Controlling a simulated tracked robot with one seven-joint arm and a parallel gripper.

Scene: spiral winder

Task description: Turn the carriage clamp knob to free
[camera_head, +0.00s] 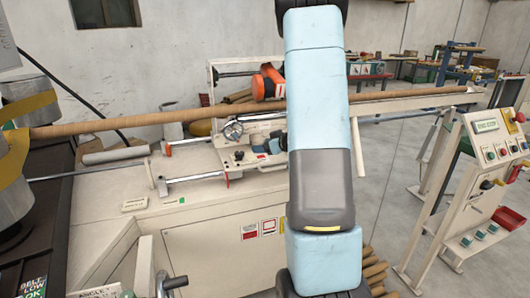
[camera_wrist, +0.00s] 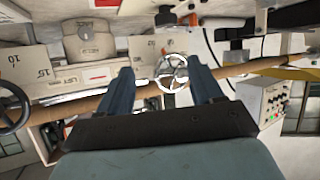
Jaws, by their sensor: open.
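The carriage (camera_head: 262,133) is a cream block with small fittings, on the winder bed in the head view, partly hidden by my arm. A pale round handwheel (camera_head: 233,130) sits at its left, with a small black knob (camera_head: 238,155) below. In the wrist view my gripper (camera_wrist: 163,73) is open, its two dark blue fingers apart and nothing held. A pale spoked wheel (camera_wrist: 172,72) shows between the fingertips, beyond them; contact is not visible. A dark wheel (camera_wrist: 12,105) is at the left edge. I cannot tell which is the clamp knob, or its setting.
A long brown tube (camera_head: 170,118) runs across above the bed, close to the carriage. An orange part (camera_head: 267,82) stands behind it. A control console (camera_head: 488,150) stands at the right. Open floor lies between the console and the winder.

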